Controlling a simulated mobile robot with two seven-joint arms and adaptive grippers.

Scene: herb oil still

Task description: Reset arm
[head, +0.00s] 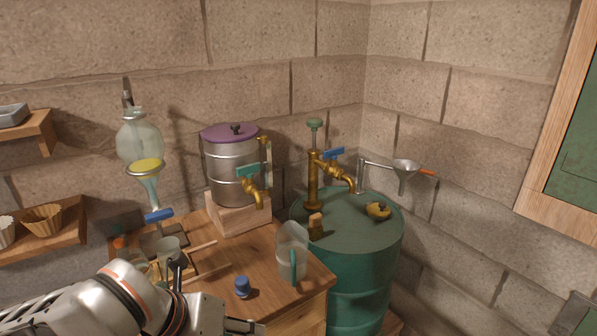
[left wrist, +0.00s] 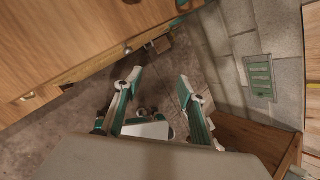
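My left arm comes in from the lower left in the head view, in front of the wooden cabinet top (head: 215,285). My left gripper (head: 243,326) is mostly cut off by the bottom edge there. In the left wrist view its two fingers (left wrist: 160,82) stand apart with nothing held between them, and the floor shows beyond. A blue stopper (head: 242,287) and a clear jug with a green handle (head: 292,250) stand on the top beyond the gripper. My right gripper is in neither view.
A metal still pot with purple lid (head: 231,165) sits on a wooden block. A green drum (head: 350,270) with brass taps stands right. A glass separating flask (head: 140,140) and glass jars are behind my arm. The left wrist view shows a wooden cabinet front (left wrist: 70,40).

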